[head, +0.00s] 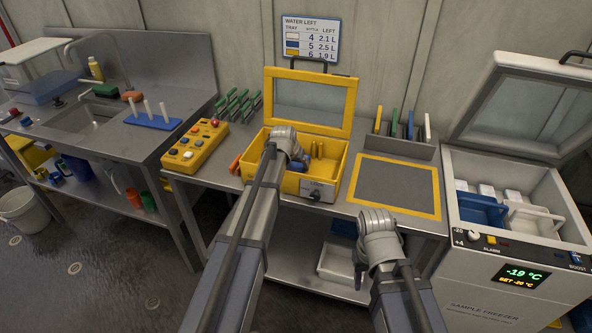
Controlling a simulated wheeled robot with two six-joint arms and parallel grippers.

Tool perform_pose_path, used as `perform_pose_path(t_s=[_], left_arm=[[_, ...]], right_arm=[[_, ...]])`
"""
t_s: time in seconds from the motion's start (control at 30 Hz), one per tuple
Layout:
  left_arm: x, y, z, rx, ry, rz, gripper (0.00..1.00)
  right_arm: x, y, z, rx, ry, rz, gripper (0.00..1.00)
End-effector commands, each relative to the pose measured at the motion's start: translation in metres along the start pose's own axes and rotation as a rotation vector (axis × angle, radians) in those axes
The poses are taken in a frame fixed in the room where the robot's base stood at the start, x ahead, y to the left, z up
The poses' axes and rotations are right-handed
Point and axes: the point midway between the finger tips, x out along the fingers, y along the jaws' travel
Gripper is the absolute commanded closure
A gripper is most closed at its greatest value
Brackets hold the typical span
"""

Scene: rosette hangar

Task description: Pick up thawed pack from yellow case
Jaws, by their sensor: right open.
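The yellow case (338,143) stands on the bench with its clear-windowed lid (312,97) raised. My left arm reaches over the case, and my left gripper (301,162) points down into it. The arm hides much of the inside, and I cannot tell whether the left fingers are open or shut. Small brownish-yellow cylinders (317,150) show inside, to the right of the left gripper. I cannot make out a thawed pack for certain. My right gripper (358,276) is open, low in front of the bench's front edge, away from the case.
A yellow-bordered grey mat (397,187) lies clear right of the case. Behind it stands a rack (395,143) with coloured plates. The sample freezer (500,285), lid up, is at right. A yellow button box (194,146) and green rack (238,105) stand left.

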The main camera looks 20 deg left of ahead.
Motion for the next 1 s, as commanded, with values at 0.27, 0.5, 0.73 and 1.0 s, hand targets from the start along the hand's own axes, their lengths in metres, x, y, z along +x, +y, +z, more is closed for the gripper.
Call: perform_pose_path(t_s=[0.27, 0.5, 0.73, 1.0], left_arm=[[0.0001, 0.0001, 0.0001, 0.000, 0.000, 0.000, 0.48], [0.0001, 0.0001, 0.0001, 0.000, 0.000, 0.000, 0.75], [0.0000, 0.0000, -0.0001, 0.000, 0.000, 0.000, 0.94], [-0.0027, 0.0000, -0.0017, 0.000, 0.000, 0.000, 0.94]], right_arm=[[0.0001, 0.0000, 0.0000, 0.000, 0.000, 0.000, 0.50], [0.0001, 0.0000, 0.0000, 0.000, 0.000, 0.000, 0.50], [0.0000, 0.0000, 0.0000, 0.000, 0.000, 0.000, 0.50], [-0.0031, 0.0003, 0.0002, 0.000, 0.000, 0.000, 0.50]])
